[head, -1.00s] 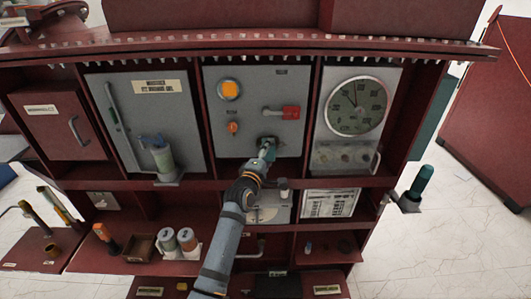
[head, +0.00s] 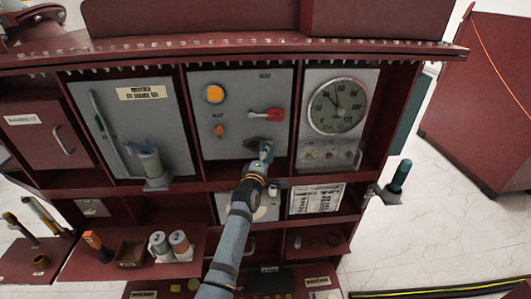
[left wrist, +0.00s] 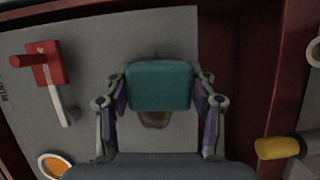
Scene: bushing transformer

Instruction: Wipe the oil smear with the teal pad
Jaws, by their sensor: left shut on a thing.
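My left gripper (head: 265,152) is shut on the teal pad (left wrist: 160,86), which sits between its two fingers in the left wrist view. The pad is at the lower right of the grey centre panel (head: 215,140). A brown oil smear (left wrist: 154,119) shows on this panel just beyond the pad's edge. Part of the smear may be hidden behind the pad. In the head view a dark patch lies just left of the gripper. I cannot tell for sure whether the pad touches the panel. My right gripper is not in view.
A red switch handle (head: 266,114) and an orange lamp (head: 214,94) are on the same panel. A round dial (head: 338,106) is to the right. A red shelf (head: 110,189) runs below. Two canisters (head: 169,243) stand on the lower left tray.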

